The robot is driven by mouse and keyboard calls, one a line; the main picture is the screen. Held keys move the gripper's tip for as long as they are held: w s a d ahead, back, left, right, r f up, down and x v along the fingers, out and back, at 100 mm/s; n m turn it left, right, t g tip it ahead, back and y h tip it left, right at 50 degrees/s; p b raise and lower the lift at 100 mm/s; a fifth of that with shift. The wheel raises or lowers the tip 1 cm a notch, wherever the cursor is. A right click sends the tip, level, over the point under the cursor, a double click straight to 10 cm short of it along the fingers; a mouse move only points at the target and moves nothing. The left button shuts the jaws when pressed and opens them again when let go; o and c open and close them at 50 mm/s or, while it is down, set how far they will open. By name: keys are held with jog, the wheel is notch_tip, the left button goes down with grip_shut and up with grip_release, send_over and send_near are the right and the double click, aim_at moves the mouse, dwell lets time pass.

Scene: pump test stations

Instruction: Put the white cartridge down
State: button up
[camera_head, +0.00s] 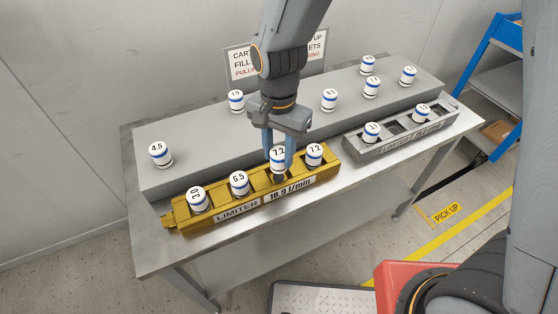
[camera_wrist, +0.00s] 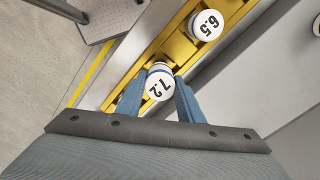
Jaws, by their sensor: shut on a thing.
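My gripper (camera_head: 279,162) is shut on a white cartridge (camera_head: 278,153) with a blue band, marked 7.2. The cartridge is upright at the third compartment of the yellow limiter tray (camera_head: 222,228). Its top sits a little higher than the tray's other cartridges; I cannot tell whether its base touches the compartment floor. In the wrist view my gripper (camera_wrist: 159,100) has its blue fingers on both sides of the held cartridge (camera_wrist: 159,80). The tray also holds cartridges marked 3.0 (camera_head: 198,197), 6.5 (camera_head: 239,183) and another 7.2 (camera_head: 314,154).
Several cartridges stand on the raised grey shelf (camera_head: 200,140) behind, one marked 4.5 (camera_head: 160,154). A sign (camera_head: 241,62) stands behind my arm. A blue rack (camera_head: 480,55) is at far right.

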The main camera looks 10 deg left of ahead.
aim_at(279, 163)
jog(key=shift+f+p, duration=0.3)
jog(key=shift+f, duration=1.55)
